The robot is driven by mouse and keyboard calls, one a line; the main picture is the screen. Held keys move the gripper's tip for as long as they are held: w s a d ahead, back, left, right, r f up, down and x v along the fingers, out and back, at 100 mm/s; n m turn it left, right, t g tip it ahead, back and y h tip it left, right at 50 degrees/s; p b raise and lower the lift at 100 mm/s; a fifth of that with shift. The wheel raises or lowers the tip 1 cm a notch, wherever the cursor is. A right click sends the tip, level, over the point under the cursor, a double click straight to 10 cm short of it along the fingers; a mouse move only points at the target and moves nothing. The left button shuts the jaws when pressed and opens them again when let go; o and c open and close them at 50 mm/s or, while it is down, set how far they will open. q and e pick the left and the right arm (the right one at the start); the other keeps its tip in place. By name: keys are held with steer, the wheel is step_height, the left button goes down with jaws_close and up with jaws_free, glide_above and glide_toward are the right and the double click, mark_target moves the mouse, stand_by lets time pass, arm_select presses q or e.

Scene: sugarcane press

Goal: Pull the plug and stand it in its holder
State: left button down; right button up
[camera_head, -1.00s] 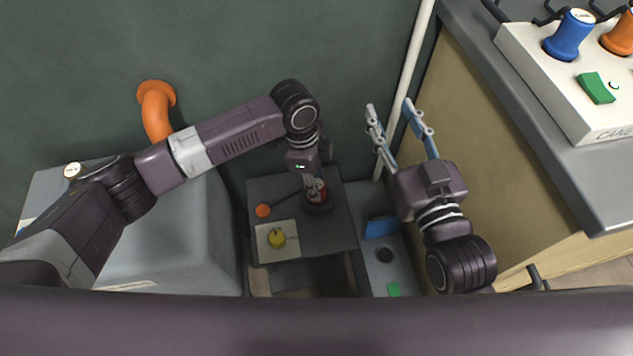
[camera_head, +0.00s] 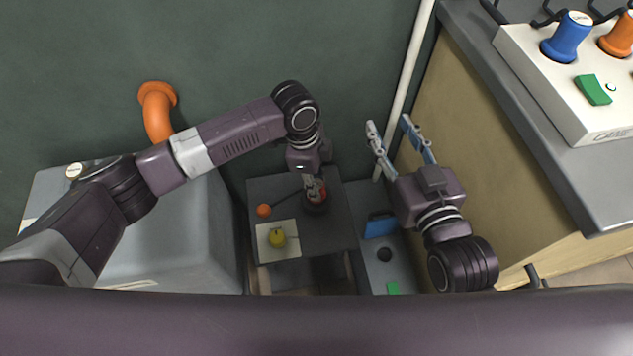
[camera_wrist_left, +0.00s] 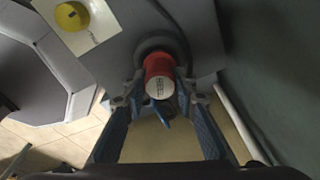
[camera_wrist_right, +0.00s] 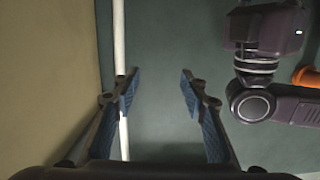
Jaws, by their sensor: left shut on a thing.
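The red plug (camera_wrist_left: 158,66) with a white, lettered end sits at a dark round socket (camera_wrist_left: 160,44) on a grey box. In the left wrist view my left gripper (camera_wrist_left: 160,92) is shut on the plug from both sides; I cannot tell how deep the plug sits. In the head view the gripper (camera_head: 315,188) partly hides it. My right gripper (camera_head: 387,122) is open and empty, raised beside the wooden cabinet; its spread fingers show in the right wrist view (camera_wrist_right: 160,85). A grey panel with a dark round hole (camera_head: 385,254) may be the holder.
A yellow knob (camera_head: 277,237) on a pale plate and an orange knob (camera_head: 263,210) are on the grey box (camera_head: 325,232). A blue piece (camera_head: 380,226) lies near the hole. A white pipe (camera_head: 408,70) and the cabinet (camera_head: 490,160) flank my right gripper.

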steer(key=shift+s+d+f+g, duration=0.15)
steer(key=shift+f+g, duration=0.15)
steer(key=shift+f, duration=0.3)
arm_select(q)
steer(key=shift+f, duration=0.2)
arm_select(e)
steer(key=shift+r, duration=0.25)
arm_select(q)
steer(key=shift+f, duration=0.15)
arm_select(e)
steer(key=shift+r, duration=0.25)
arm_select(q)
steer(key=shift+f, duration=0.1)
arm_select(e)
steer(key=shift+a+r, duration=0.1)
steer(key=shift+a, duration=0.1)
arm_select(q)
steer(key=shift+f, duration=0.15)
arm_select(e)
steer(key=shift+w+r+t, duration=0.2)
steer(key=shift+r+t, duration=0.15)
steer(key=shift+t, duration=0.15)
steer(key=shift+r, duration=0.1)
arm_select(q)
steer(key=c, duration=1.8)
jaws_free()
steer(key=shift+c, duration=0.2)
arm_select(e)
steer(key=shift+w+a+r, duration=0.1)
steer(key=shift+r, duration=0.05)
